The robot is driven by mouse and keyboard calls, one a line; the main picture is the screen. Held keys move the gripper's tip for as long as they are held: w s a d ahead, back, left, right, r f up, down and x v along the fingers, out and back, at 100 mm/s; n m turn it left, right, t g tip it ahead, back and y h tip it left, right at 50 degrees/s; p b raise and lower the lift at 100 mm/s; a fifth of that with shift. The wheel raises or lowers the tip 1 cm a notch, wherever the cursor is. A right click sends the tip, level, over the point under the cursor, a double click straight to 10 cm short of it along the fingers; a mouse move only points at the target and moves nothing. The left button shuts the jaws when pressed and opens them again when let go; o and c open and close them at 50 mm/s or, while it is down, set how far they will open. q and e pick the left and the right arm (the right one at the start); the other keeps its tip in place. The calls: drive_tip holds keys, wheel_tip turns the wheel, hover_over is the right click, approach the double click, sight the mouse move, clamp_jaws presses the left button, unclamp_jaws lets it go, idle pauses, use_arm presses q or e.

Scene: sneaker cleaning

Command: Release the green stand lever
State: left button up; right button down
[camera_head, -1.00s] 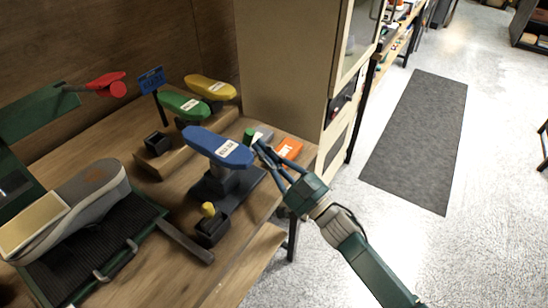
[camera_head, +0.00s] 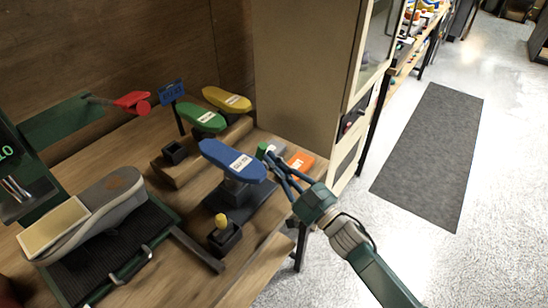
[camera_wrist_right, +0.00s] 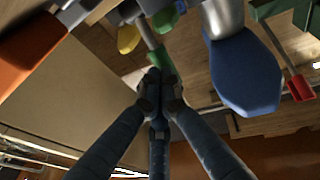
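The green stand lever (camera_head: 263,149) is a small green knob beside the stand under the blue shoe form (camera_head: 234,160). My right gripper (camera_head: 269,157) reaches it from the lower right in the head view. In the right wrist view the green lever (camera_wrist_right: 159,60), on a metal rod, is right at my fingertips (camera_wrist_right: 156,78). The fingers converge closely there and look shut on the lever; they partly hide its end. The blue form also shows in the wrist view (camera_wrist_right: 246,72). My left gripper is not in view.
An orange block (camera_head: 301,161) lies close to my right fingers. Green (camera_head: 203,117) and yellow (camera_head: 227,99) forms stand behind. A yellow-knobbed box (camera_head: 222,240) and a grey sneaker (camera_head: 105,198) are to the left. A cabinet (camera_head: 305,75) rises behind the lever.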

sight(264, 150)
drive_tip(key=a+r+g+p, duration=0.1)
drive_tip(key=p, duration=0.3)
drive_tip(key=w+a+r+h+p, duration=0.1)
drive_tip(key=p, duration=0.3)
drive_tip(key=shift+w+g, duration=0.2)
drive_tip(key=shift+g, duration=0.2)
drive_tip(key=shift+w+a, duration=0.2)
drive_tip(key=shift+a+b+x, duration=0.2)
drive_tip(key=shift+b+x, duration=0.1)
drive_tip(key=shift+x, duration=1.3)
drive_tip(key=shift+s, duration=0.2)
drive_tip(key=shift+r, duration=0.1)
